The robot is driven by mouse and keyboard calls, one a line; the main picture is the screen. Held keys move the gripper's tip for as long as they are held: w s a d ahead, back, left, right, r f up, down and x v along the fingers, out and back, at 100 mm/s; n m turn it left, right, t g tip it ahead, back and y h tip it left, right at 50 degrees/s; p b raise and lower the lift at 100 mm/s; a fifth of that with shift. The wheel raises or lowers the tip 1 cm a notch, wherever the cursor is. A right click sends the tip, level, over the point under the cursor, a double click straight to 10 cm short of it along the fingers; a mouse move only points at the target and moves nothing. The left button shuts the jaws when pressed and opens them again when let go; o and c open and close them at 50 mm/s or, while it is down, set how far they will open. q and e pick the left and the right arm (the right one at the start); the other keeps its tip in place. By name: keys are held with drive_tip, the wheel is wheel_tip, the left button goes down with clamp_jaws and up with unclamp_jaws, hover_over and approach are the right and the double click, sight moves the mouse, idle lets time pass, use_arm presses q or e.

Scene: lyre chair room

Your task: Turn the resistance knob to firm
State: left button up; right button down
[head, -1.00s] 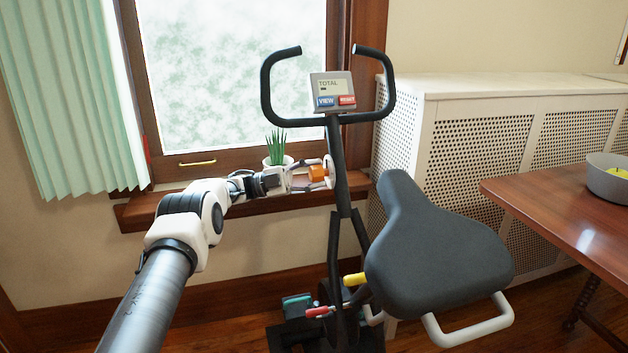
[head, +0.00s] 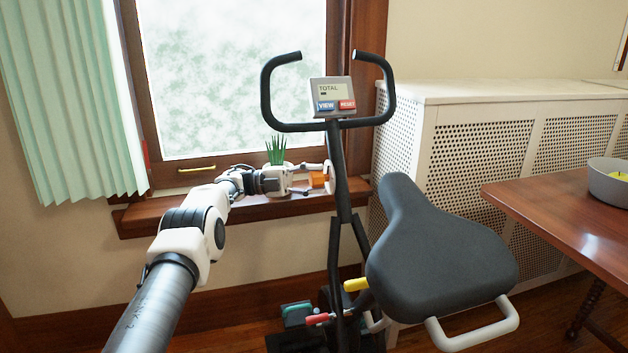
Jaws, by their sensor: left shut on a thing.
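The exercise bike (head: 335,140) stands in front of the window. On its upright post sits a pale round dial plate (head: 329,177) with an orange resistance knob (head: 318,180) on its left side. My left gripper (head: 316,179) reaches in from the left below the handlebars and is shut on the orange knob, one finger above it and one below. The fingers partly cover the knob, and the dial is seen almost edge-on, so its markings and setting cannot be read. My right gripper is not in view.
A potted plant (head: 276,153) stands on the window sill (head: 160,213) right behind my left gripper. The bike seat (head: 430,240) and a wooden table (head: 560,190) with a grey bowl (head: 610,180) are to the right. A perforated radiator cover (head: 480,150) lines the wall.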

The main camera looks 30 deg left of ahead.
use_arm(q)
drive_tip(key=o, duration=1.1)
drive_tip(key=shift+o, duration=0.2)
drive_tip(key=shift+n, duration=0.3)
